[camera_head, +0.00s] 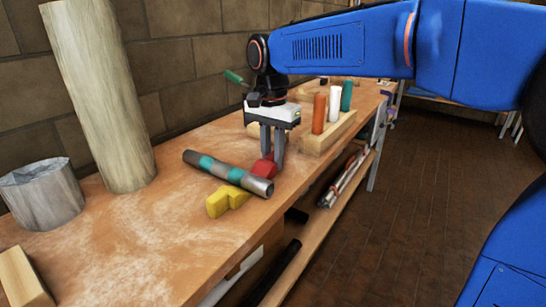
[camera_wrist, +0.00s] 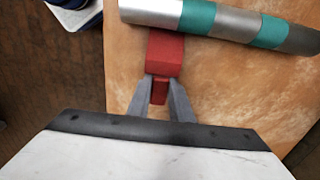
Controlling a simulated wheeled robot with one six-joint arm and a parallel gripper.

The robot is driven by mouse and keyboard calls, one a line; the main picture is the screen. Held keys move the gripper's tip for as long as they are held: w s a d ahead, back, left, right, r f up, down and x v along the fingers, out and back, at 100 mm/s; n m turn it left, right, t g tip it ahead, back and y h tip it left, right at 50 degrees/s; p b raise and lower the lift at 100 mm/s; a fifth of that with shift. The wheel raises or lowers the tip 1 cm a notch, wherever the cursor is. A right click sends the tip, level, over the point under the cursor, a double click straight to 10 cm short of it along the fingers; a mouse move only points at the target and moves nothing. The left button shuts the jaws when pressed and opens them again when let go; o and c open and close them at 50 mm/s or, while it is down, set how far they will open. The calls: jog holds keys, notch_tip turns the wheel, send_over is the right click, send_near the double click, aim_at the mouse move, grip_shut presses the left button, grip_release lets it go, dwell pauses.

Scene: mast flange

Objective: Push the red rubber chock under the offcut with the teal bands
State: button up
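The offcut, a grey metal tube with teal bands (camera_head: 228,172), lies on the wooden bench; it also crosses the top of the wrist view (camera_wrist: 222,20). The red rubber chock (camera_head: 263,167) is right beside the tube, on its gripper side; in the wrist view the chock (camera_wrist: 165,54) meets the tube's edge. Whether any of it is under the tube is hidden. My gripper (camera_head: 272,158) points down to the bench, and in the wrist view its fingers (camera_wrist: 160,95) are closed on the narrow rear part of the chock.
A yellow block (camera_head: 226,200) sits against the tube's near side. A wooden holder (camera_head: 325,137) with orange, white and green cylinders stands behind my gripper to the right. A tall pale column (camera_head: 98,95) and a grey can (camera_head: 42,194) stand at left.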

jog(key=o, duration=0.4)
jog(key=shift+o, duration=0.2)
jog(key=shift+r, duration=0.1)
notch_tip(320, 180, up, 17)
dwell(0.3)
jog(key=shift+r, duration=0.1)
jog(key=s+d+f+n+t, duration=0.2)
jog(key=s+d+f+n, duration=0.1)
jog(key=s+d+f, duration=0.8)
jog(key=s+d+f+n+t, duration=0.2)
jog(key=s+d+f+n, duration=0.2)
jog(key=s+d+f, duration=0.8)
notch_tip(320, 180, down, 7)
jog(key=shift+s+d+f+n+t, duration=0.15)
jog(key=shift+s+d+n+t, duration=0.2)
jog(key=shift+d, duration=0.55)
